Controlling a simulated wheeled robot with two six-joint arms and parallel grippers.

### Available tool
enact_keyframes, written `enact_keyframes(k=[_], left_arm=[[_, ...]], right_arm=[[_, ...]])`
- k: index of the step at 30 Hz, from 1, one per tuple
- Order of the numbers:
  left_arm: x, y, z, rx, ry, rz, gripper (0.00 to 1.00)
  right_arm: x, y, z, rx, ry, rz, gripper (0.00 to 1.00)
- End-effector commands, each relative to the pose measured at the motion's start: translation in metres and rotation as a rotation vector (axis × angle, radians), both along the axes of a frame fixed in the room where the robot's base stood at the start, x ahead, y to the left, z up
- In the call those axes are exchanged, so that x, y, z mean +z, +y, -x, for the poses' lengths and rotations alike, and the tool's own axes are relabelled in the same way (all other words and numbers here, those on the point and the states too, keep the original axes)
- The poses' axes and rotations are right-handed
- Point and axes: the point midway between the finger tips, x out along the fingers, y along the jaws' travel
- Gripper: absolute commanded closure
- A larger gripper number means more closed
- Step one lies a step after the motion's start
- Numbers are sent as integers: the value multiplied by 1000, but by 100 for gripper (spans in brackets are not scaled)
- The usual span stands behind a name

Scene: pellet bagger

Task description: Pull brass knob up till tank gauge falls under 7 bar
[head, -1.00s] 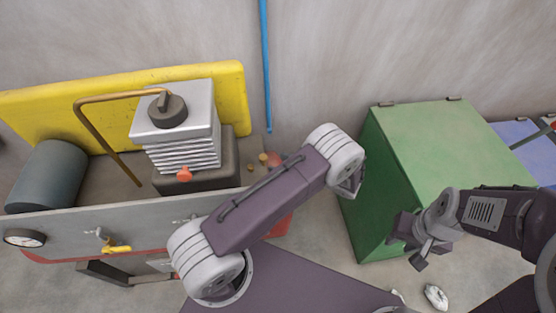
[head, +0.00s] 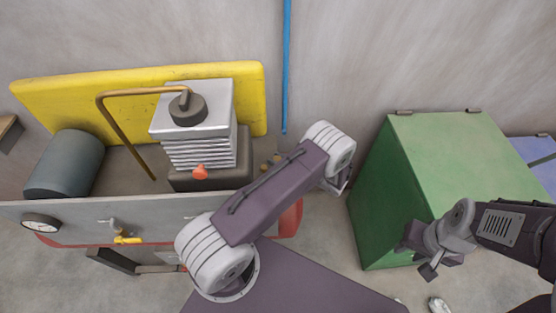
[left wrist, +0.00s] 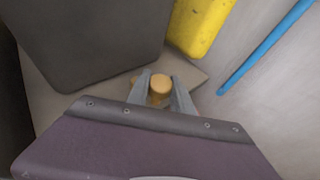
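A small brass knob (left wrist: 160,86) stands between the two fingers of my left gripper (left wrist: 161,92) in the left wrist view. The fingers flank it closely; whether they press on it is not clear. In the head view small brass parts (head: 268,165) show beside the grey finned block, and my own arm link hides the left gripper. A round white gauge (head: 40,222) sits at the left end of the machine's grey front panel; its reading is too small to tell. My right gripper (head: 420,256) is open and empty, in front of the green cabinet.
The finned block (head: 192,122) carries a dark knob and a bent copper pipe (head: 123,129). A dark cylinder (head: 66,164) lies to its left. A yellow back plate (head: 135,90) stands behind. A yellow-handled tap (head: 127,240) is on the front panel. A green cabinet (head: 440,151) stands right.

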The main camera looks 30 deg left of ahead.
Motion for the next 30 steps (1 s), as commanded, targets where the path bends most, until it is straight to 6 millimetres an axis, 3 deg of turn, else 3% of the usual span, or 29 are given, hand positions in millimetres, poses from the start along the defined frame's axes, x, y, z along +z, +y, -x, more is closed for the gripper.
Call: enact_keyframes(k=[13,30], left_arm=[[17,-1,0,-2,-1,1,100],[19,-1,-1,-3,-4,-3,100]], right_arm=[[13,0,0,0,0,0,66],[12,0,0,0,0,0,66]])
